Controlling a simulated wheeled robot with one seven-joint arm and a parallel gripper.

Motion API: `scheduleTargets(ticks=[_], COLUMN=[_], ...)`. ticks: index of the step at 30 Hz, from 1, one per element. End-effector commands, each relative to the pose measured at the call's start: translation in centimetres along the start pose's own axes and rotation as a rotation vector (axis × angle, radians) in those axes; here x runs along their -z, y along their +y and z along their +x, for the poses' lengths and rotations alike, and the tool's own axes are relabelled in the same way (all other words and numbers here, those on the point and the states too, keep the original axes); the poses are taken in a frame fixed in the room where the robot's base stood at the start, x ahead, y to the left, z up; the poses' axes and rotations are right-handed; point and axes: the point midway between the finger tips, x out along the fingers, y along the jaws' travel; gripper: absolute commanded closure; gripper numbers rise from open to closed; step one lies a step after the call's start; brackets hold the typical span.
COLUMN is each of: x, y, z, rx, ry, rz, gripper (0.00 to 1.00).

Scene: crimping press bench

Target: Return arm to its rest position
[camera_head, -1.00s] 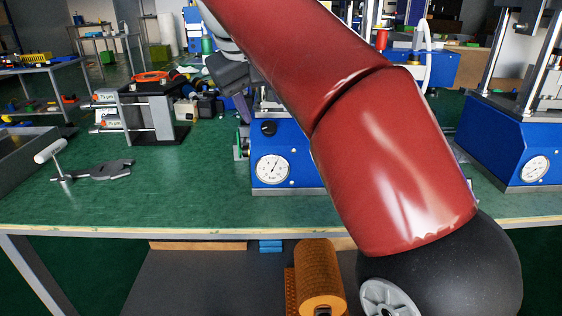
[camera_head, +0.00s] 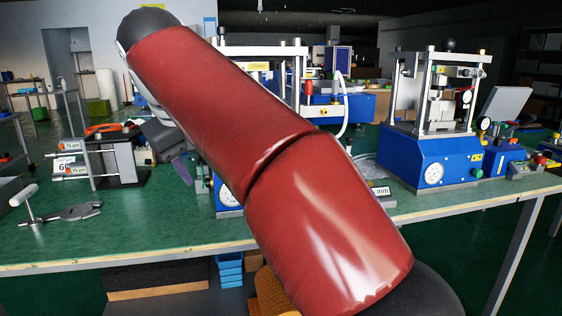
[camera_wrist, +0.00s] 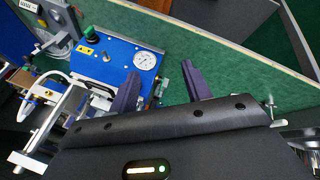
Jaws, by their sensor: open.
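My red arm crosses the middle of the head view, running from lower right to upper left. My gripper (camera_head: 178,172) hangs past the arm's far end, over the green bench (camera_head: 110,232), and is partly hidden by the arm. In the wrist view my gripper (camera_wrist: 162,78) shows two dark purple fingers spread wide apart, with nothing between them. A blue press base with a round gauge (camera_wrist: 145,60) lies beyond the fingers in the wrist view. In the head view my arm hides most of this press (camera_head: 228,212).
A second blue press (camera_head: 425,162) stands on the right of the bench. At left are a black-and-silver fixture (camera_head: 118,160), an orange ring (camera_head: 102,129), a T-handled tool (camera_head: 26,200) and a grey metal tool (camera_head: 74,213). Blue bins (camera_head: 230,270) sit below.

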Motion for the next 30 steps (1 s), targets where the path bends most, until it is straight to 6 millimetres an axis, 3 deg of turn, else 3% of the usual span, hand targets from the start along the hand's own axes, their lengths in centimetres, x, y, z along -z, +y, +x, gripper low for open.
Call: scheduleTargets(ticks=[10,17,23,30], x=[-3.9,-9.5,-18.9,-31.2], y=[3.2,5.9,7.5,5.3], z=[1.3,3.0,6.1,11.3], rx=[0.008,0.021,0.039,0.057], ry=[-0.007,-0.014,-0.013,0.001], rz=[0.062,0.15,0.309,0.549], gripper=[0.51,0.51,0.51,0.51])
